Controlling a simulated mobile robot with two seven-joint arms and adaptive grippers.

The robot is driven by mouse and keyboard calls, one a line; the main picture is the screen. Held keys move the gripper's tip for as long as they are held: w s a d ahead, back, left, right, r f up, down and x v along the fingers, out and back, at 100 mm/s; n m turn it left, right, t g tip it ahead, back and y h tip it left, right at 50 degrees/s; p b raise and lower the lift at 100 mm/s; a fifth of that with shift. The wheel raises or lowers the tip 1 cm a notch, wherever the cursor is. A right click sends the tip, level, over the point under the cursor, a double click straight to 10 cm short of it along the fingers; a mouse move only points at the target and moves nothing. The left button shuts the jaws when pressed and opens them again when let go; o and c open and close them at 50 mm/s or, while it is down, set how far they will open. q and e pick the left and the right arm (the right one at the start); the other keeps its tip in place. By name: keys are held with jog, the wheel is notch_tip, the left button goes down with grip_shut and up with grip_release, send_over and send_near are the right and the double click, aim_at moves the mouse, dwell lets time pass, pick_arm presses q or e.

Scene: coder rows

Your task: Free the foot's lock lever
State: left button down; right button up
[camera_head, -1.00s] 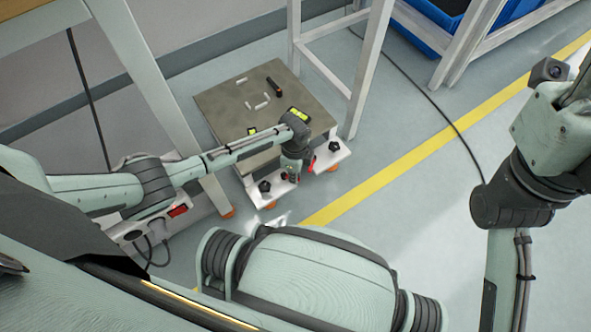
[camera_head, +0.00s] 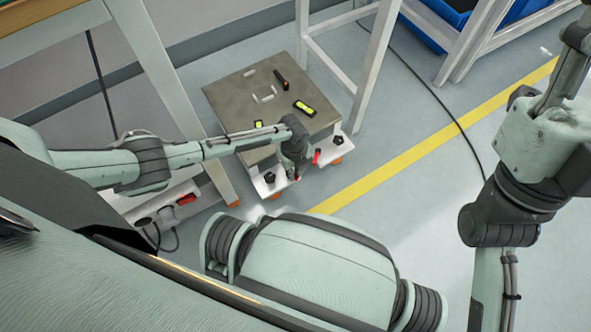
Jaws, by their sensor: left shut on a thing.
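A low cart with a brown top (camera_head: 235,105) stands on the floor, with white foot brackets (camera_head: 285,184) along its near edge. Each bracket end carries a black star knob (camera_head: 337,141). A small red lever (camera_head: 316,156) shows right of my left wrist. My left gripper (camera_head: 296,176) points down at the front bracket, between the two knobs. It is shut on a red lever there, mostly hidden by the wrist, with only a bit of red showing. My right arm comes in at the right; its gripper is out of view.
On the cart top lie a black-and-yellow device (camera_head: 304,108), a dark red-ended tool (camera_head: 281,79) and several pale pieces. White frame legs (camera_head: 375,60) stand behind right. A black cable (camera_head: 440,110) and yellow line (camera_head: 400,161) cross the open floor.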

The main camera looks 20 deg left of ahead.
dwell(0.4)
pick_arm(q)
jog(key=c, duration=1.6)
grip_release()
notch_tip(320, 180, up, 12)
jog(key=shift+s, duration=0.15)
